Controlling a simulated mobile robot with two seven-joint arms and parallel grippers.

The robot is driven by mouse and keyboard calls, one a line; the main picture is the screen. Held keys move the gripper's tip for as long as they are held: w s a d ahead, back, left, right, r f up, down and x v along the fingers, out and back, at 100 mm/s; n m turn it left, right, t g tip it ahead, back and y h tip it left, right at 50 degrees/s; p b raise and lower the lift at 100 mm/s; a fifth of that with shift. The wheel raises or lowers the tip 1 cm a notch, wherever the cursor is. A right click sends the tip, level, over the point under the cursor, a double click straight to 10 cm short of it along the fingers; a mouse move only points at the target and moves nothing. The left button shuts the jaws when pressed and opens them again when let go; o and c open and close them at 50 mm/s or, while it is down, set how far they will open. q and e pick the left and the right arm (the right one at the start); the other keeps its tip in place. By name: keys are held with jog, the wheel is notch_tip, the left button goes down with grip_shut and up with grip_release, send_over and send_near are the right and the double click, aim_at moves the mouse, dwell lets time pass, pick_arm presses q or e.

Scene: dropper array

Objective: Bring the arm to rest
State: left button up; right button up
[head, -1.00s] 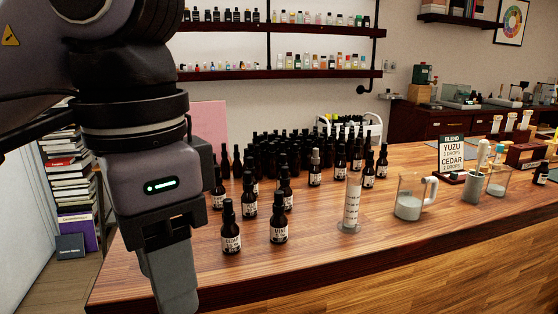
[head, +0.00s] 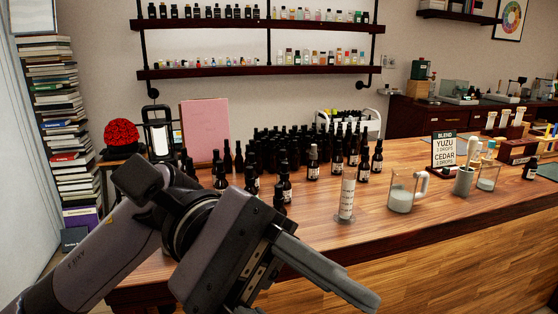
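My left arm comes in from the lower left, with its gripper (head: 345,285) low in front of the counter's near edge. One long grey finger shows, pointing down and right. The other finger is not clearly seen, so I cannot tell its opening. Nothing is seen held by the visible finger. My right gripper is not in view. The wooden counter (head: 420,225) carries a crowd of dark dropper bottles (head: 285,180). The arm hides part of the nearest bottles and the counter's left front. A graduated cylinder (head: 347,198) stands beyond the finger.
A glass beaker (head: 401,192) with a white handle stands right of the cylinder. A blend sign (head: 444,150), a cup (head: 464,181) and another beaker (head: 487,177) are farther right. A pink board (head: 204,131) stands behind. Books (head: 60,125) are stacked at left. The counter's front right is bare.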

pick_arm(q)
jog(key=w+a+f+n+t+h+p, duration=0.15)
jog(key=w+n+t+h, duration=0.5)
jog(key=n, duration=0.75)
jog(key=w+a+n+t+h, duration=0.2)
jog(key=w+n+t+h, duration=0.5)
jog(key=n, duration=0.6)
jog(key=w+a+f+n+t+y+p, duration=0.1)
jog(key=w+a+f+n+t+y, duration=0.25)
jog(key=f+n+t+y, duration=0.5)
jog(key=w+a+f+n+t+y, duration=0.2)
jog(key=a+f+n+t+y, duration=0.25)
jog(key=n+t, duration=0.8)
jog(key=s+a+f+n+g+y, duration=0.1)
jog(key=a+f+n+g+y, duration=0.2)
jog(key=f+n, duration=0.45)
jog(key=s+a+f+n+g+y, duration=0.2)
jog(key=f+n+g+y, duration=0.15)
jog(key=f+n, duration=0.35)
jog(key=s+a+f+n+g+y, duration=0.2)
jog(key=s+a+f+n, duration=0.1)
jog(key=s+f, duration=0.3)
jog(key=s+a+f+n+g+y+p, duration=0.1)
jog(key=s+a+f+n+g+y, duration=0.1)
jog(key=s+f, duration=0.4)
notch_tip(320, 180, down, 4)
jog(key=shift+s+a+n+g, duration=0.3)
jog(key=shift+a+n+g, duration=0.15)
jog(key=shift+n+g, duration=0.45)
